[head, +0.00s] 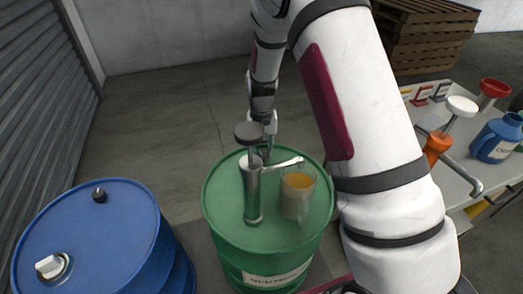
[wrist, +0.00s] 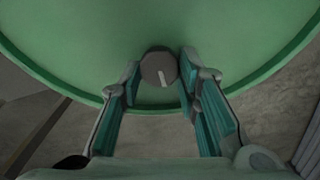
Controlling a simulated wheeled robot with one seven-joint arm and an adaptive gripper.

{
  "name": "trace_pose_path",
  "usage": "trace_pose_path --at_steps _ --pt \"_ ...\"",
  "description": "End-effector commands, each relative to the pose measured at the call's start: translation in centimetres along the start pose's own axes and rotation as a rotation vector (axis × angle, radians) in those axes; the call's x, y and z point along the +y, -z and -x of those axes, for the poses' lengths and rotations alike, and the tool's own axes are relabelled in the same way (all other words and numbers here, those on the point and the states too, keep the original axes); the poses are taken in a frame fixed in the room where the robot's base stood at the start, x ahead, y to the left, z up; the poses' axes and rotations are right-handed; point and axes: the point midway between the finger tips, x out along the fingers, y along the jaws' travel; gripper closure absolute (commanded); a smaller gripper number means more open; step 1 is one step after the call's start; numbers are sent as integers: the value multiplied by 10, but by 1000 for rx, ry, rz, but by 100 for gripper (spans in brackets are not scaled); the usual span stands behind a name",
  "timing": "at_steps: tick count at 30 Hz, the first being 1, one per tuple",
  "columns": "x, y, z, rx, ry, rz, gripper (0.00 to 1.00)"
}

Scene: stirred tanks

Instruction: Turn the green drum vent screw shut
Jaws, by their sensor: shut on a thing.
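The green drum (head: 225,215) stands in the middle of the head view, and its green top (wrist: 75,40) fills the upper wrist view. The vent screw (wrist: 158,69) is a round dark grey knob with a pale line near the drum's rim. The line points toward the rim, down in the wrist view. My gripper (wrist: 160,72) has a teal-padded finger on either side of the knob and is shut on it. In the head view my gripper (head: 269,148) is at the drum's far edge, partly behind the pump; the screw is hidden there.
A metal hand pump (head: 253,190) and a clear jug with orange liquid (head: 297,196) stand on the green drum, close to my gripper. A blue drum (head: 100,235) is at left. A table (head: 465,165) with a blue jug (head: 497,137) and an orange pump (head: 437,147) is at right.

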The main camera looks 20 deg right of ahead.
Motion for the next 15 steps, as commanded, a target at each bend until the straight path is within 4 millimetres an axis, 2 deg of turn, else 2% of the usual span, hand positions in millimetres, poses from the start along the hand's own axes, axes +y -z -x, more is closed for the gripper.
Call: trace_pose_path --at_steps 7,8,10,15 --pt "0 0 0 2 1 -2 97" --pt "0 0 0 2 1 -2 65" --pt "0 0 0 1 1 -1 49" --pt "0 0 0 1 1 0 49"
